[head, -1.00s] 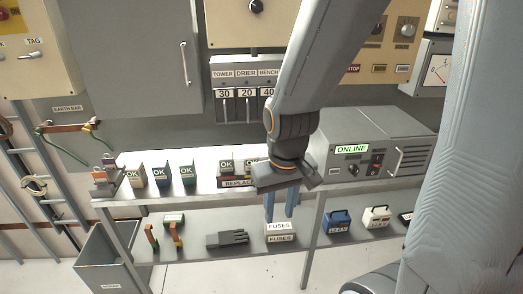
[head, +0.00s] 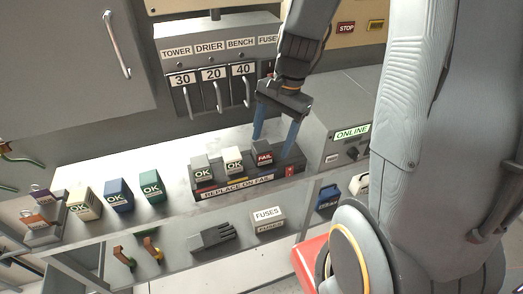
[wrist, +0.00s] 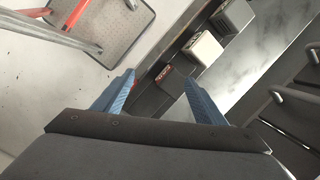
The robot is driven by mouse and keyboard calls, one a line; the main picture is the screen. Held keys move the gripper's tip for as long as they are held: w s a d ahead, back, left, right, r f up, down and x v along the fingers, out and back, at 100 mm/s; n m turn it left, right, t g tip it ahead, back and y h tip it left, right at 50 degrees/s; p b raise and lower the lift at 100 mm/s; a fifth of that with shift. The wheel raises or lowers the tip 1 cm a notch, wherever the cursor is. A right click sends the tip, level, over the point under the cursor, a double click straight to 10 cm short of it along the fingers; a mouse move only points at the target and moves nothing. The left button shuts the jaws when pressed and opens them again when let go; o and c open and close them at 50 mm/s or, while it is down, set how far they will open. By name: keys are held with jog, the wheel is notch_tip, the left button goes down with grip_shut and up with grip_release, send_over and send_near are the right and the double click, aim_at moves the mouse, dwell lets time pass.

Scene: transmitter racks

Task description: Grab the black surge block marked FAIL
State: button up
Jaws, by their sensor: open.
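The black surge block marked FAIL (head: 264,157) sits at the right end of the row on the long dark base labelled REPLACE ON FAIL (head: 238,190). A grey OK block (head: 202,170) and a white OK block (head: 233,160) stand left of it on the same base. My gripper (head: 275,143) is open, pointing down, with its blue fingers on either side of the FAIL block. In the wrist view, the dark block with its red label (wrist: 170,80) shows between the fingers of my gripper (wrist: 160,80). I cannot tell whether either finger touches it.
Cream (head: 84,203), blue (head: 118,195) and green (head: 150,187) OK blocks stand left on the shelf. The grey ONLINE unit (head: 345,115) stands right. Switches under TOWER, DRIER and BENCH (head: 215,75) are behind. A FUSES box (head: 268,217) is on the lower shelf.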

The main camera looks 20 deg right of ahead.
aim_at(263, 146)
jog(key=shift+w+a+f+m+y+p, duration=0.3)
jog(key=shift+w+f+m+p, duration=0.3)
jog(key=shift+f+m, duration=0.6)
jog(key=shift+w+a+f+m+y+p, duration=0.2)
jog(key=shift+w+f+m+y+p, duration=0.15)
jog(key=shift+w+f+m, duration=0.55)
jog(key=shift+w+a+f+m+y+p, duration=0.3)
jog(key=shift+w+f+m+p, duration=0.2)
jog(key=shift+f+m, duration=0.9)
jog(key=c, duration=1.2)
